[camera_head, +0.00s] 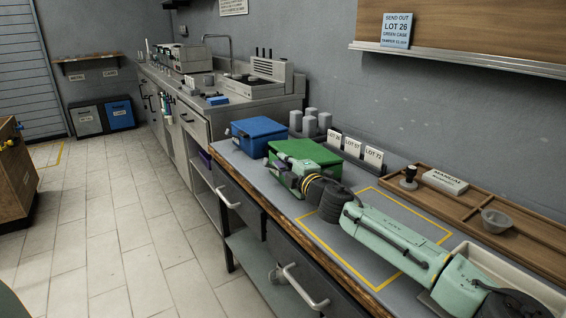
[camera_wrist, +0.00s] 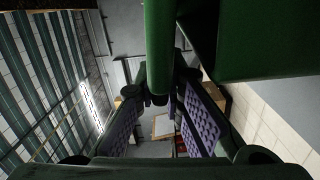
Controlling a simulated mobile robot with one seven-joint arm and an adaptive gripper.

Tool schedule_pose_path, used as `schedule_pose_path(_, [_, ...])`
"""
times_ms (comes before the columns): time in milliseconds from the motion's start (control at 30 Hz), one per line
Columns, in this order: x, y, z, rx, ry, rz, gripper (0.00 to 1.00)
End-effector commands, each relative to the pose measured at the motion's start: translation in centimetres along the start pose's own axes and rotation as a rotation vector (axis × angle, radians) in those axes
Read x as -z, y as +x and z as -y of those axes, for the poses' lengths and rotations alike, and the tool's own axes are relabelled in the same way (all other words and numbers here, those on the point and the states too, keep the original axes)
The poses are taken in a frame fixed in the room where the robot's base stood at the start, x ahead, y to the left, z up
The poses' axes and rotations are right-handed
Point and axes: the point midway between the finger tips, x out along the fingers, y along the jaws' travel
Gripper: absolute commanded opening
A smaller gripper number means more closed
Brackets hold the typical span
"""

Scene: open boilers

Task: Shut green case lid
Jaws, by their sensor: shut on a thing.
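The green case (camera_head: 306,150) stands on the grey workbench, its green top facing up. My gripper (camera_head: 281,168) is at the case's front left side, with the wrist partly covering the case. In the wrist view, a round green bar (camera_wrist: 160,45) runs down to between my two purple-padded fingers, and my gripper (camera_wrist: 165,98) is shut on it. The bar looks like part of the green case, likely a handle or lid edge. A broad dark green surface (camera_wrist: 265,40) fills the upper right there. I cannot tell whether the lid lies fully flat.
A blue case (camera_head: 258,130) stands just behind-left of the green one. Grey cylinders (camera_head: 311,124) and lot cards (camera_head: 352,147) stand along the wall. A yellow outlined area (camera_head: 425,252) lies under my arm. A wooden tray (camera_head: 455,205) holds a stamp, manual block and bowl.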

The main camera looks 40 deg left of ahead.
Motion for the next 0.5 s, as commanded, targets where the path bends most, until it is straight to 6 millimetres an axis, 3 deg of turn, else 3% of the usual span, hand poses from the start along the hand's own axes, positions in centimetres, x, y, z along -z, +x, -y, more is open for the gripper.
schedule_pose_path(100, [0.06, 0.02, -0.15, -0.002, -0.003, -0.001, 0.00])
schedule_pose_path(133, [0.06, 0.02, -0.15, -0.002, -0.003, -0.001, 0.10])
schedule_pose_path(433, [0.04, 0.01, -0.09, -0.001, -0.001, 0.000, 0.30])
schedule_pose_path(500, [0.03, 0.00, -0.07, -0.001, 0.000, 0.000, 0.30])
